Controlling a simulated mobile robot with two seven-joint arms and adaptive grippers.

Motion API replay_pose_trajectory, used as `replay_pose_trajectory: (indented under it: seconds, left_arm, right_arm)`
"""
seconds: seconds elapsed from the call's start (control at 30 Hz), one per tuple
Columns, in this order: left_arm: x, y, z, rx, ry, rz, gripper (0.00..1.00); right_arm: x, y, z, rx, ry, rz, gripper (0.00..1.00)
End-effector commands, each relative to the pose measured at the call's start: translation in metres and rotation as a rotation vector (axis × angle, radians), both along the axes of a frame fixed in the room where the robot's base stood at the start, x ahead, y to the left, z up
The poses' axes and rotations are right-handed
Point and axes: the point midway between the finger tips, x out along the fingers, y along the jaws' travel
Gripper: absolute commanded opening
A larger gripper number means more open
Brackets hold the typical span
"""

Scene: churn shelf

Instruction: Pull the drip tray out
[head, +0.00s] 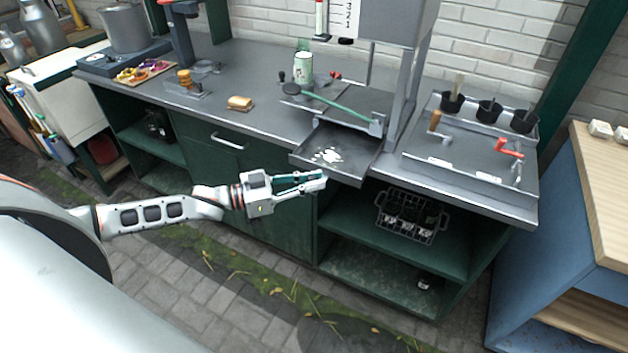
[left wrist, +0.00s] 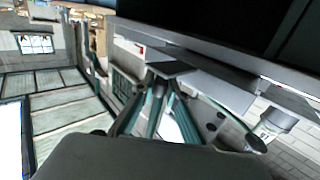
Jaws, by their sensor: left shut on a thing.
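The drip tray (head: 350,144) is a shallow dark grey tray with a white splash on its floor. In the head view it sits below the dispenser stand and juts out past the counter's front edge. My left gripper (head: 321,180) is shut on the tray's front edge, at its near side; the exact contact is small and partly hidden by the fingers. In the left wrist view my left gripper's teal fingers (left wrist: 164,84) meet a grey metal lip. My right gripper is in neither view.
A green-handled lever (head: 335,107) lies over the plate above the tray. A bread roll (head: 240,102) and a patterned jar (head: 303,68) stand on the counter (head: 265,85). A black wire basket (head: 408,218) sits on the shelf below right. The paved floor in front is clear.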

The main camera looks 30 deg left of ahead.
Motion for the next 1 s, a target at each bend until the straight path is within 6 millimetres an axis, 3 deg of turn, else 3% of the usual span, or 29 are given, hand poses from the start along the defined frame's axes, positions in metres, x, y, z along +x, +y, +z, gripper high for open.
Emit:
replay_pose_trajectory:
  seconds: [0.53,0.57,0.6,1.0]
  left_arm:
    - [0.0,0.0004,-0.0002,-0.001,0.0,0.0,0.0]
    - [0.0,0.0004,-0.0001,-0.001,0.0,0.0,0.21]
    - [0.0,0.0004,-0.0001,-0.001,0.0,0.0,0.31]
    - [-0.0019,0.0028,-0.0001,-0.001,0.001,0.0,0.31]
  right_arm:
    - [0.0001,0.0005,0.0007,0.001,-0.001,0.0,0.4]
    - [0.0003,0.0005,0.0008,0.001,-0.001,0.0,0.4]
    - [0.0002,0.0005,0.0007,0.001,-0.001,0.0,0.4]
    - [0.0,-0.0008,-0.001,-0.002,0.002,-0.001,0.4]
